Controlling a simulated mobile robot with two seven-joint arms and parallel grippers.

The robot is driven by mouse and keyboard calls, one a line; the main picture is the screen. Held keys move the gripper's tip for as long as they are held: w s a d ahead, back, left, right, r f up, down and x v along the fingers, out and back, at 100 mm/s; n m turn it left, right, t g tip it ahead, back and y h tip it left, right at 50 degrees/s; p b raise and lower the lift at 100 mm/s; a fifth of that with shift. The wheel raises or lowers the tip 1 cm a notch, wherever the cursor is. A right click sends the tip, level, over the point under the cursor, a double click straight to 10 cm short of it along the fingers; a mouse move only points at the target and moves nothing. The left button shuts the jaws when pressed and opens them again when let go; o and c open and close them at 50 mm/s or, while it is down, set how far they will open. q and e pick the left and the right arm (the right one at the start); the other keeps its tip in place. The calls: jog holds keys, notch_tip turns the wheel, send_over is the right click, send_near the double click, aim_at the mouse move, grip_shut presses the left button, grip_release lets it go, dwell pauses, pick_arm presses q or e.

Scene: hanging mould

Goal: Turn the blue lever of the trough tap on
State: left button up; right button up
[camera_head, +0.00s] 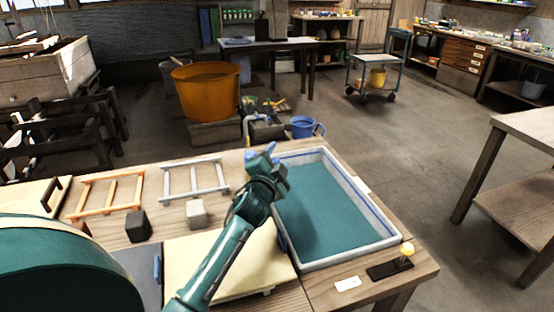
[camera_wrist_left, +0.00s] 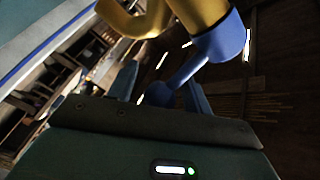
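The trough (camera_head: 387,240) is a white tub with a blue stripe, holding blue-green liquid, on the wooden table. In the left wrist view the brass tap (camera_wrist_left: 204,12) is at the top, with its blue lever (camera_wrist_left: 192,68) reaching down to a rounded end. My left gripper (camera_head: 268,160) is at the trough's far left corner. In the left wrist view its fingers (camera_wrist_left: 162,90) are apart, one on each side of the lever's end, with no clear contact. In the head view the gripper largely hides the tap. My right gripper is not in view.
An orange tub (camera_head: 207,92) and blue bucket (camera_head: 303,127) stand beyond the table.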

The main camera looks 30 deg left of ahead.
pick_arm(q)
grip_shut()
dwell(0.3)
